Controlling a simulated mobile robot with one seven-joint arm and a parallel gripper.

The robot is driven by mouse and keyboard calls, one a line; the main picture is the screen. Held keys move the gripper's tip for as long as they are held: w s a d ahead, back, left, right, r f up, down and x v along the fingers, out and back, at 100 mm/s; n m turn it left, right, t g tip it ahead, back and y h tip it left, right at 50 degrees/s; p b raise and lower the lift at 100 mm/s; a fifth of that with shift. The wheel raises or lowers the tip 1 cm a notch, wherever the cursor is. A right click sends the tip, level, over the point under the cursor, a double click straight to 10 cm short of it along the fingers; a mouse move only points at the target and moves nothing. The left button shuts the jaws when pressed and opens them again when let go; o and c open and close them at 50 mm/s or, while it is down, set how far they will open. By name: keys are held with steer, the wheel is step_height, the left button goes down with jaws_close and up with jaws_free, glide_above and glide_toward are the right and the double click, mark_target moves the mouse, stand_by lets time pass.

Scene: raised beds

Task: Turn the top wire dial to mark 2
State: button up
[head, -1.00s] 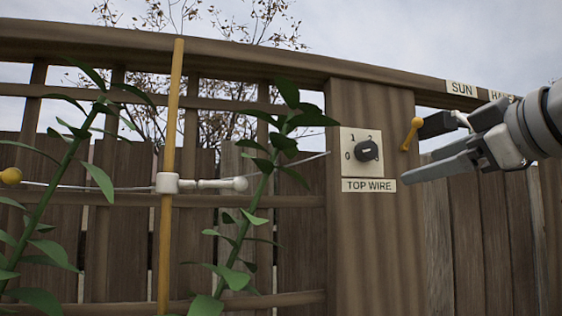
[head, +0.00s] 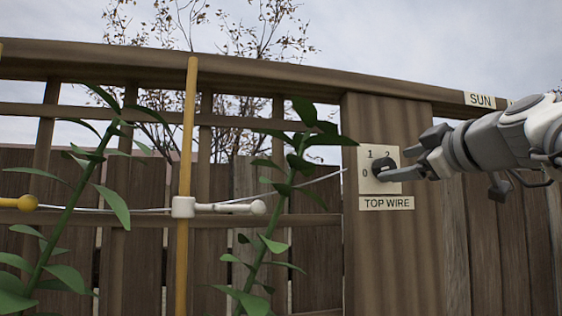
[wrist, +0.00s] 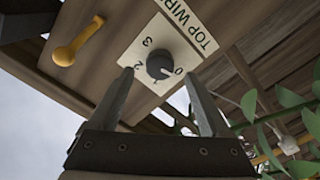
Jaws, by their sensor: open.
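The top wire dial is a round black knob (head: 384,169) on a white plate (head: 366,158) with numbers, fixed to a wooden post above a TOP WIRE label (head: 386,203). In the wrist view my gripper (wrist: 157,75) has a finger on either side of the knob; contact is not clear.
A yellow lever (wrist: 78,42) is on the same post, beside the plate. Left of the post, leafy plants (head: 275,245) stand before the fence. A white clamp (head: 183,207) on a yellow cane (head: 188,130) meets a thin wire. A SUN label (head: 480,100) is at upper right.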

mark_target(389, 167)
steer(key=shift+w+a+p, duration=0.2)
steer(key=shift+w, duration=0.75)
steer(key=shift+w+a+p, duration=0.15)
steer(key=shift+w+p, duration=0.05)
steer(key=shift+w, duration=0.7)
jaws_close()
